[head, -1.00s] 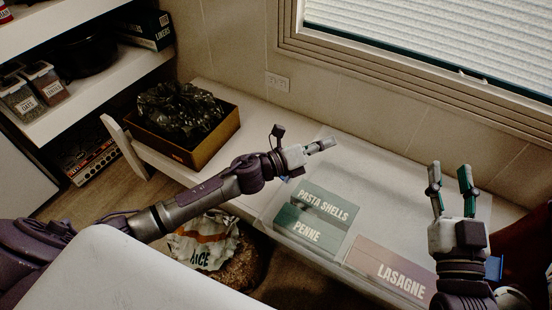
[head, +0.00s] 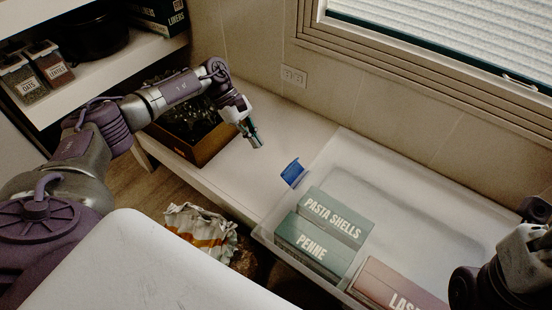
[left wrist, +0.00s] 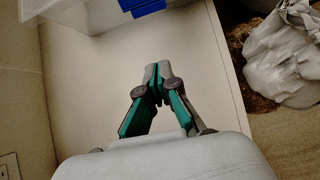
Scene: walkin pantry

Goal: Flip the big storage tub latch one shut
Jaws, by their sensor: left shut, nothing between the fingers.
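The big storage tub (head: 400,190) is clear and open-topped, standing on the white bench. A blue latch (head: 293,172) is on its left end and sticks up and outward from the wall. The latch also shows at the top of the left wrist view (left wrist: 142,7), cut by the frame edge. My left gripper (head: 256,143) is shut and empty above the bench, left of the latch and apart from it. Its closed fingertips (left wrist: 158,72) point toward the latch in the left wrist view. My right gripper (head: 528,255) is at the right edge, its fingers not clear.
The tub holds boxes of pasta shells (head: 338,215), penne (head: 312,247) and lasagne (head: 398,287). A brown box (head: 206,152) stands behind my left arm. A rice bag (head: 200,228) is on the floor. The bench (head: 245,182) between box and tub is clear.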

